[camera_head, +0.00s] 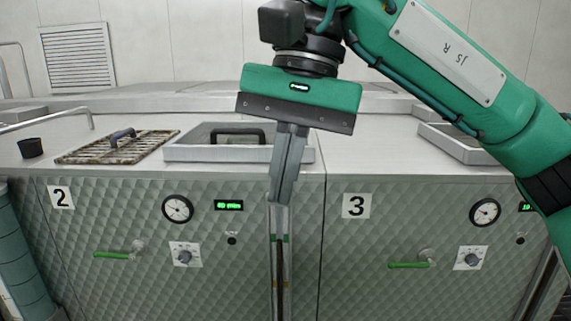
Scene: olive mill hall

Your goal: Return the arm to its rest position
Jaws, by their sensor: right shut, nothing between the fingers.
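My right arm (470,75), green with a white "J5 R" plate, reaches in from the right and bends down at the wrist. My right gripper (279,205) hangs from it, pointing down in front of the steel machine, between panels 2 and 3. Its grey fingers are together with nothing between them. My left gripper is not in view; a teal part stands at the lower left edge.
The steel machine (110,215) spans the view, with green-handled taps (112,255), dials (177,208) and knobs (185,256) on its front. On top are a grate (85,152), a black cup (31,148) and a lid with a black handle (238,136). A vent (78,58) is on the wall.

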